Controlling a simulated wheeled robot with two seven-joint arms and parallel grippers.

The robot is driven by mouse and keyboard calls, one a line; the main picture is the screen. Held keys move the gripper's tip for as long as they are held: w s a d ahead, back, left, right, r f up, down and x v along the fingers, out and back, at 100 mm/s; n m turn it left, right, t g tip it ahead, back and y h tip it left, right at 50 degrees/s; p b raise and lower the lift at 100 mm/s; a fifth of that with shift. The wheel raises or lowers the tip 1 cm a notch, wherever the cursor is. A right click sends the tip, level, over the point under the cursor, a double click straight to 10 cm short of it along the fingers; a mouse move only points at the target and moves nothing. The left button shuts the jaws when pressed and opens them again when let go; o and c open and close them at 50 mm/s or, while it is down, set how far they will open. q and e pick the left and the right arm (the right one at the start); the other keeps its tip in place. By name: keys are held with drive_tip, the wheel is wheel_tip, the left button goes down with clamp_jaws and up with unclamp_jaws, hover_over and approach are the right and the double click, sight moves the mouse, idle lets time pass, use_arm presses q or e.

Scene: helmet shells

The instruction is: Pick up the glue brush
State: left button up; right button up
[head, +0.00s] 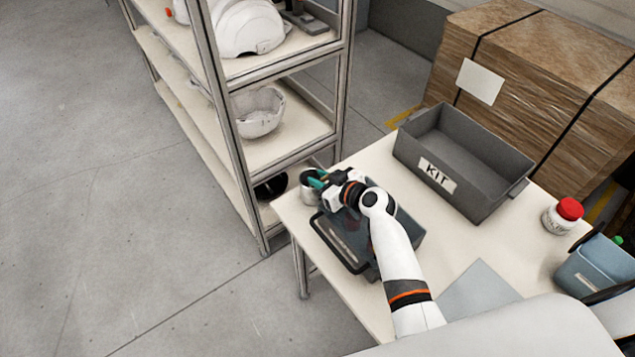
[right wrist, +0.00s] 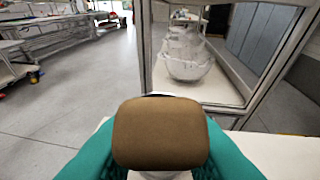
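My right gripper (head: 318,182) has teal fingers and is at a small whitish pot (head: 308,194) on the near table's left corner. In the right wrist view, a brown rounded block (right wrist: 160,133), which looks like the end of the glue brush's handle, stands between the teal fingers (right wrist: 160,150). One finger is on each side of it. I cannot tell whether they press on it or stand apart. The block hides the fingertips and the rest of the brush. A whitish edge shows behind it. My left gripper is not in view.
A red-capped jar (head: 562,216), a blue-grey tub (head: 590,268) and a grey sheet (head: 478,292) are on the right. A shelf rack (head: 236,165) with white helmet shells stands left of the table.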

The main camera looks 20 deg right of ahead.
clamp_jaws()
wheel_tip(320, 180, up, 18)
drive_tip(key=p, duration=1.1)
drive_tip(key=shift+p, duration=0.3)
